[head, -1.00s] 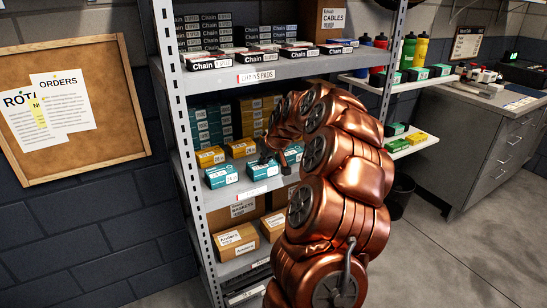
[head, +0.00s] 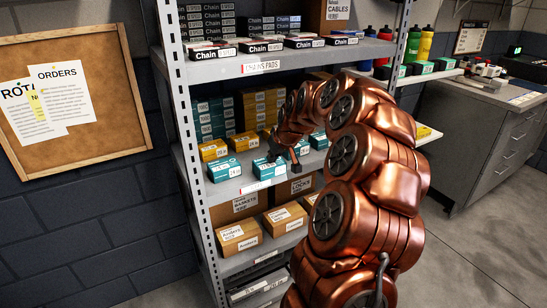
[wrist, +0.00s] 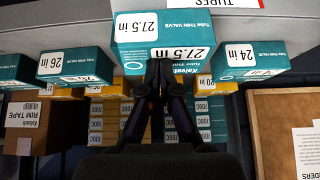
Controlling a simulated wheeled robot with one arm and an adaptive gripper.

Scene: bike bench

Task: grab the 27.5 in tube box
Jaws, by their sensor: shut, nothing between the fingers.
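The 27.5 in tube box (wrist: 163,30) is teal with white labels and sits on the shelf at the top middle of the wrist view. In the head view it appears to be the middle teal box (head: 266,172), partly hidden by my gripper (head: 281,156). My gripper also shows in the wrist view (wrist: 158,66), its dark fingers together and empty. The fingertips are at the box's lower edge in that picture; I cannot tell whether they touch it. A 24 in box (wrist: 247,59) stands to the right and a 26 in box (wrist: 76,64) to the left.
Yellow boxes (head: 243,141) and stacked boxes stand behind the teal row. The shelf above holds chain boxes (head: 262,46) and its edge overhangs. Cardboard boxes (head: 239,237) fill the shelf below. A metal upright (head: 184,130) and a corkboard (head: 100,100) are at the left.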

